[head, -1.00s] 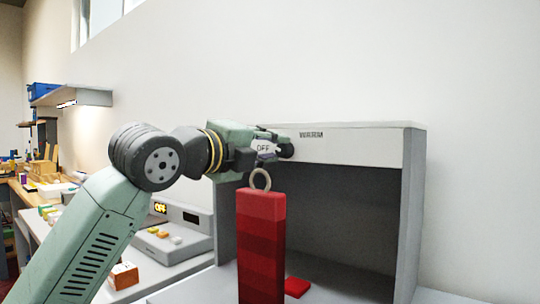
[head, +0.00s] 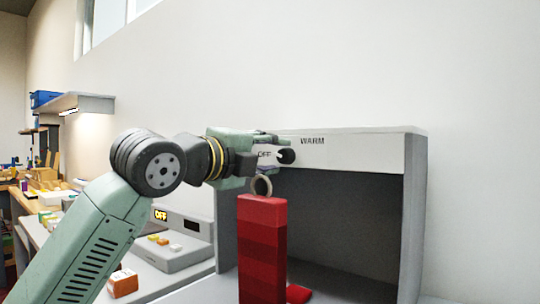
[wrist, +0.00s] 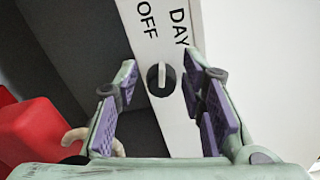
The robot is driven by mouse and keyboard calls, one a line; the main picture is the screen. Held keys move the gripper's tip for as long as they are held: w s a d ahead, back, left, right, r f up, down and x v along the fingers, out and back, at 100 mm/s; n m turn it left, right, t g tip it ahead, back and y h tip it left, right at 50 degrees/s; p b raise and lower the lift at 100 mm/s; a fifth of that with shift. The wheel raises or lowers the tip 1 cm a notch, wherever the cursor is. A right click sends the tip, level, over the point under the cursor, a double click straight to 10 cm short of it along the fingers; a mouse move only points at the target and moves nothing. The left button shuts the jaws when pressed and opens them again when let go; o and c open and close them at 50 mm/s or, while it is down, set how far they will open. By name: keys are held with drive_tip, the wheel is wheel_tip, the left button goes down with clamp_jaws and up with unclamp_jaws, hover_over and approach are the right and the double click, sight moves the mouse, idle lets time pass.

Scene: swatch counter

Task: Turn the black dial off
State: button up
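The black dial (wrist: 161,79) sits on the white front strip of a grey booth (head: 380,152). In the wrist view its pale pointer mark stands nearly upright in the picture, below the printed words OFF and DAY; which word it points to is hard to tell. My gripper (wrist: 160,73) is open, with one purple-padded finger on each side of the dial and visible gaps to it.
A red graded swatch block (head: 262,245) with a ring hangs or stands before the booth, just below my gripper; it also shows in the wrist view (wrist: 32,130). A small red piece (head: 297,294) lies on the booth floor. A grey device (head: 180,240) with a lit OFF display stands left.

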drive_tip(key=shift+o, duration=0.5)
drive_tip(key=shift+r, duration=0.1)
wheel_tip(320, 180, up, 10)
idle(0.4)
